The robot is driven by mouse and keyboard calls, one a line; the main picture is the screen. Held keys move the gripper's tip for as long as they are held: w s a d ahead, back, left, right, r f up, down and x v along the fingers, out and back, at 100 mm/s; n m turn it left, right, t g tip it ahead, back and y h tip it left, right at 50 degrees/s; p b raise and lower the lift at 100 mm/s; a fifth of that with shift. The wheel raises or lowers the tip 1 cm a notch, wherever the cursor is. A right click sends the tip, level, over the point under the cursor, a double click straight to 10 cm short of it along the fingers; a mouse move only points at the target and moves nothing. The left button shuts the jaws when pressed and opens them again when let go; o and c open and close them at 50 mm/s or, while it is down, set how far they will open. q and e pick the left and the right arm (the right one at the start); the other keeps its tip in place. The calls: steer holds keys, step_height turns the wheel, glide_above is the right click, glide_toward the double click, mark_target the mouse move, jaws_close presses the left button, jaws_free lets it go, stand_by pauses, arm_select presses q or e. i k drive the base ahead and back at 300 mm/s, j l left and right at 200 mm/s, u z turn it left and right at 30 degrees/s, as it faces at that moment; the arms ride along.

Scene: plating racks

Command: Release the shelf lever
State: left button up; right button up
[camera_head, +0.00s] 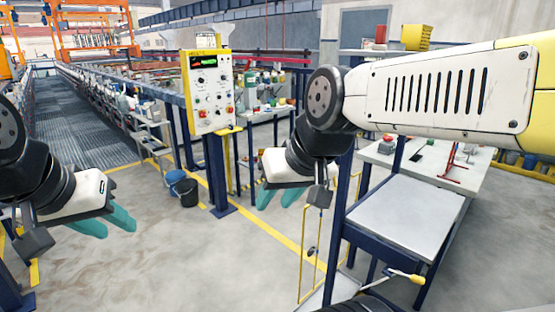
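A short lever (404,275) with a yellow knob sticks out to the right at the lower front of a blue-framed shelf unit with a flat grey top (405,215). I take it to be the shelf lever; no gripper touches it. My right gripper (279,197) has teal fingers, points down, and hangs to the left of the shelf unit, clear of the lever. Its fingers are apart and nothing is between them. My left gripper (110,224) is far to the left over bare floor, its teal fingers apart and empty.
A white control panel (209,92) on a yellow-edged post stands behind my grippers. Two buckets (182,190) sit on the floor beside it. A white table (455,165) with small items is behind the shelf unit. Floor between my grippers is clear.

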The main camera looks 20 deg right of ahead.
mark_target(418, 280)
steer(key=k+l+z, duration=0.6)
steer(key=k+z, duration=0.15)
steer(key=k+l+z, duration=0.35)
steer(key=i+l, duration=0.05)
steer(key=l, duration=0.05)
